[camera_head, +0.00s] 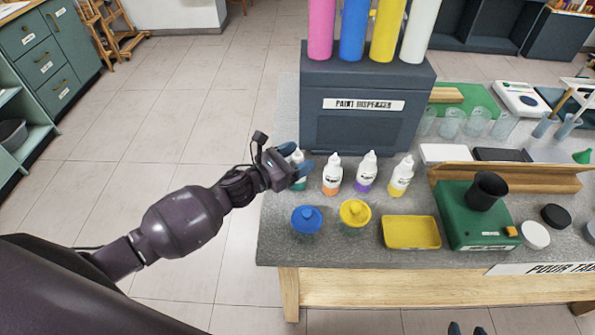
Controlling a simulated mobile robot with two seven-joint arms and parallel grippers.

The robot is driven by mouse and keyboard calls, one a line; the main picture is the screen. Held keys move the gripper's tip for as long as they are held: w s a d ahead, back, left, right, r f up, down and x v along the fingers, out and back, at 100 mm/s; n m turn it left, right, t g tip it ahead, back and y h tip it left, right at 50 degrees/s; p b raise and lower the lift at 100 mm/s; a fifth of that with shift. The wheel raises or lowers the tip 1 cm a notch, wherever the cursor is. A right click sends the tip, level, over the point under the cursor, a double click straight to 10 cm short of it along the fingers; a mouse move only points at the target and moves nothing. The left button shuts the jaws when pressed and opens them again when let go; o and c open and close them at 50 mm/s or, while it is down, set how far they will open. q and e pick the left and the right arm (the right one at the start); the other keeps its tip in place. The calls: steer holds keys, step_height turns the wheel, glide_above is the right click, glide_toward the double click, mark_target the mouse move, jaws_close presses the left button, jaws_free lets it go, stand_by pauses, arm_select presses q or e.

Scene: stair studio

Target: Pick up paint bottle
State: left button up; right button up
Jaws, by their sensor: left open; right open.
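Several white paint bottles with coloured bases stand in a row on the grey table. They are a teal bottle (298,158), an orange bottle (332,175), a purple bottle (366,172) and a yellow bottle (401,176). My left gripper (294,164) is open at the teal bottle, with its blue fingertips close about it. The fingers partly hide this bottle, and I cannot tell whether they touch it. Two dark blue tips of my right gripper (467,328) show apart at the bottom edge, away from the bottles.
A dark paint dispenser (362,120) with coloured cylinders stands behind the bottles. In front are a blue-lidded pot (307,219), a yellow-lidded pot (355,213) and a yellow tray (410,232). A green stand (475,228) with a black cup is to the right.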

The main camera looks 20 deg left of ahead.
arm_select(q)
steer(key=c, duration=0.5)
jaws_close()
steer(key=shift+r, duration=0.45)
step_height(320, 180, up, 19)
steer(key=p, duration=0.3)
arm_select(e)
steer(key=shift+s+r, duration=0.15)
steer(key=shift+r, duration=1.55)
